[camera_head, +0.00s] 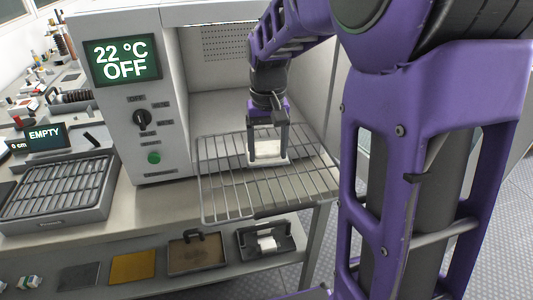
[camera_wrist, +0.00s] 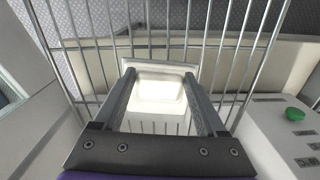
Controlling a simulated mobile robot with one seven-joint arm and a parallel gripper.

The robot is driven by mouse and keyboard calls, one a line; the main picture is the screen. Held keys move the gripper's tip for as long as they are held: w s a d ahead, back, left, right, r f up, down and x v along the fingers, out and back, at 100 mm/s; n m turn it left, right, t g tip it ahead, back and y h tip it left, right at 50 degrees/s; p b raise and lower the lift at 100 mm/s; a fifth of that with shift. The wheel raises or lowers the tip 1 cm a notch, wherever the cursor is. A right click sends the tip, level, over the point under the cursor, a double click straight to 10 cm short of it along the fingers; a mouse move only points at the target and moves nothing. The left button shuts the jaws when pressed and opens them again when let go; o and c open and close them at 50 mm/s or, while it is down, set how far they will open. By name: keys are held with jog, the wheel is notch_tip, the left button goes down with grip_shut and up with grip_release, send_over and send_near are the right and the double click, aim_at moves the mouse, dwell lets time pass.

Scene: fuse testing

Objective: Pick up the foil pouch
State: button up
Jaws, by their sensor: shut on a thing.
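The foil pouch (camera_head: 267,147) is a pale, silvery-white rectangular packet over the wire rack in the head view. My gripper (camera_head: 268,158) reaches down from above, with one finger on each side of the pouch, and is shut on it. In the wrist view, the pouch (camera_wrist: 160,88) lies between the two grey fingers of my gripper (camera_wrist: 160,84), with a bright middle and a raised rim. The rack bars show beyond and around it. I cannot tell whether the pouch touches the rack.
The wire rack (camera_head: 222,203) sticks out of the open oven (camera_head: 160,100), whose display reads 22 °C OFF. A grey slotted tray (camera_head: 58,190) and an EMPTY display (camera_head: 45,135) stand to the left. A lower shelf holds a brown tray (camera_head: 197,256) and a dark caddy (camera_head: 285,240).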

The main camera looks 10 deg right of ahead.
jog(key=shift+r+p, duration=2.05)
jog(key=shift+r, duration=0.6)
jog(key=shift+s+f, duration=0.1)
jog(key=shift+s, duration=0.05)
